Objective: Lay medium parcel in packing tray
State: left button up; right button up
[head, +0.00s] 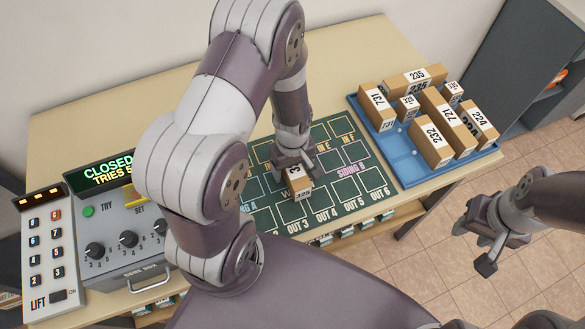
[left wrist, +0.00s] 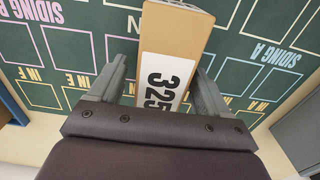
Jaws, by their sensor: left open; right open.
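A brown box parcel labelled 325 (head: 301,186) is on the dark green board, near its middle. My left gripper (head: 293,163) is over it from above. In the left wrist view the parcel (left wrist: 178,35) lies between the two open fingers of my left gripper (left wrist: 162,82), with narrow gaps at its sides. The blue packing tray (head: 401,158) is at the right of the table and holds several numbered parcels of different sizes; its front left part is bare. My right gripper (head: 484,250) is open and empty, off the table at the right.
The green board (head: 263,220) has outlined squares marked OUT, IN and SIDING. A code box (head: 125,245) with knobs and a CLOSED display, and a lift keypad (head: 47,250), stand at the left. A dark grey cabinet (head: 515,60) is at the upper right.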

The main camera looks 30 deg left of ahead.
pick_arm(q)
jog(key=shift+r, duration=0.15)
jog(key=c, duration=1.3)
